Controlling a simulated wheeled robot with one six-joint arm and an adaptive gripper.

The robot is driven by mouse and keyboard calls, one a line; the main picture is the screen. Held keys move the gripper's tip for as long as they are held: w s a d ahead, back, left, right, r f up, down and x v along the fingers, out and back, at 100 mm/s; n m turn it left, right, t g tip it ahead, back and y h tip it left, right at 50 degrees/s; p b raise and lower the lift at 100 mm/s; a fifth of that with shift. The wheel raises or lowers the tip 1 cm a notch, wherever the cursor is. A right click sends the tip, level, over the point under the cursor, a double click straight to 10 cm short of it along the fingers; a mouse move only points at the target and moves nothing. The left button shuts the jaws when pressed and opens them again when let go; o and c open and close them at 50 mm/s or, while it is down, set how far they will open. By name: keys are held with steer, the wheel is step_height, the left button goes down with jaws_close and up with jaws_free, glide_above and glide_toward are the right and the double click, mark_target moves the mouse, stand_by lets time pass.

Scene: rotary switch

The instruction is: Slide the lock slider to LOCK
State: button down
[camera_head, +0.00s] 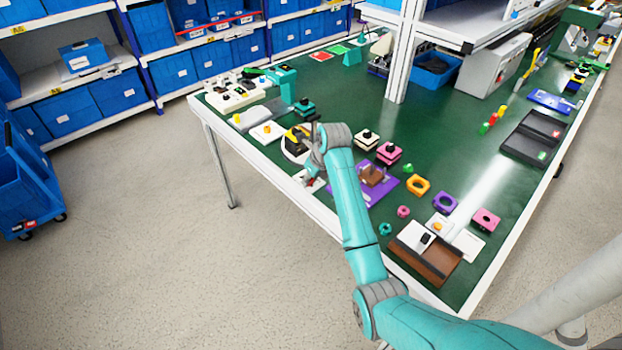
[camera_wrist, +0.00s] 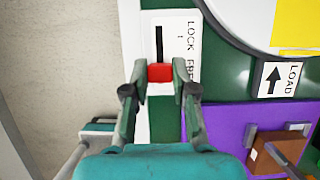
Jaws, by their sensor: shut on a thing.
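The lock slider's red knob (camera_wrist: 160,71) sits at the near end of a black vertical slot (camera_wrist: 160,42) in the wrist view. Its white plate (camera_wrist: 185,20) reads LOCK beside the slot's far part and FREE, partly covered, beside the knob. My gripper (camera_wrist: 160,80) is shut on the red knob, one finger on each side. In the head view my gripper (camera_head: 312,183) is low at the table's left edge, and my arm hides most of the slider.
A white round-faced unit with a yellow part (camera_wrist: 298,36) and a LOAD arrow label (camera_wrist: 277,79) lie right of the slider. A purple board (camera_wrist: 225,120) with a brown block (camera_wrist: 280,152) is nearer. The table's white edge (camera_wrist: 133,40) runs close on the left.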

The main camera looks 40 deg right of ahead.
mark_target(299, 176)
steer(key=shift+w+a, duration=0.1)
steer(key=shift+w, duration=1.95)
steer(key=c, duration=0.9)
jaws_free()
steer(key=v, duration=1.2)
steer(key=shift+s, duration=0.1)
